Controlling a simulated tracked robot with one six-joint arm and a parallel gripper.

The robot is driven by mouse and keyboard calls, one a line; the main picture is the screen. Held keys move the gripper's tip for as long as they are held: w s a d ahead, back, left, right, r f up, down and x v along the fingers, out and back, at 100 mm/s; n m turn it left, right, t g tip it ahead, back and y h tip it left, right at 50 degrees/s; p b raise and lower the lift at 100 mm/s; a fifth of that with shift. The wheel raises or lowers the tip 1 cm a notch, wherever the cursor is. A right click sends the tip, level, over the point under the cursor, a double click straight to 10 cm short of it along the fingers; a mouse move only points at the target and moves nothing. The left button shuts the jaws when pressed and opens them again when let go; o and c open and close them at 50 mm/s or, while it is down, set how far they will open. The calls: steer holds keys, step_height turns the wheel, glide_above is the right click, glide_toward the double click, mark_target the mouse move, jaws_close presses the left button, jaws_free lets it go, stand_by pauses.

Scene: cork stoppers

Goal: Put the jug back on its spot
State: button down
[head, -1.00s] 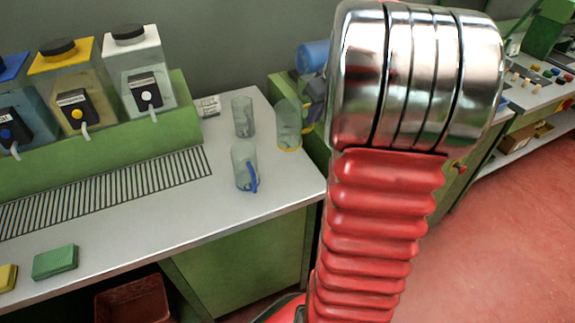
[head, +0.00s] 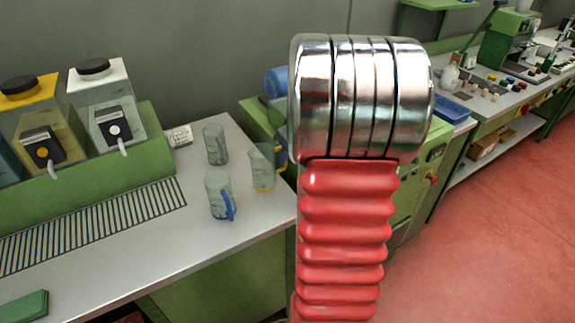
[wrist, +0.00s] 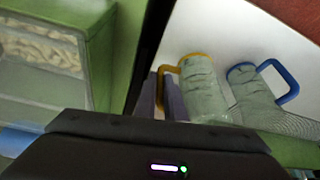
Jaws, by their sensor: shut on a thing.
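A clear jug with a yellow rim and handle (head: 261,170) is at the right end of the white counter (head: 180,228). In the wrist view, my gripper (wrist: 163,95) is shut on the handle of this yellow-handled jug (wrist: 203,92). I cannot tell whether its base touches the counter. In the head view my arm hides most of the gripper. A jug with a blue handle (head: 218,190) stands to its left and nearer; it also shows in the wrist view (wrist: 252,92). Another clear jug (head: 214,146) stands behind. No marked spot is clearly visible.
Dispensers with yellow (head: 30,115) and white (head: 103,100) tops stand on a green block at left, before a striped grate (head: 110,215). A small label card (head: 179,136) lies behind the jugs. A green machine (head: 415,190) stands right of the counter.

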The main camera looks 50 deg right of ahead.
mark_target(286, 167)
steer(key=shift+f, duration=0.1)
steer(key=shift+f, duration=1.8)
steer(key=c, duration=1.8)
jaws_free()
steer(key=shift+c, duration=0.2)
steer(key=v, duration=1.2)
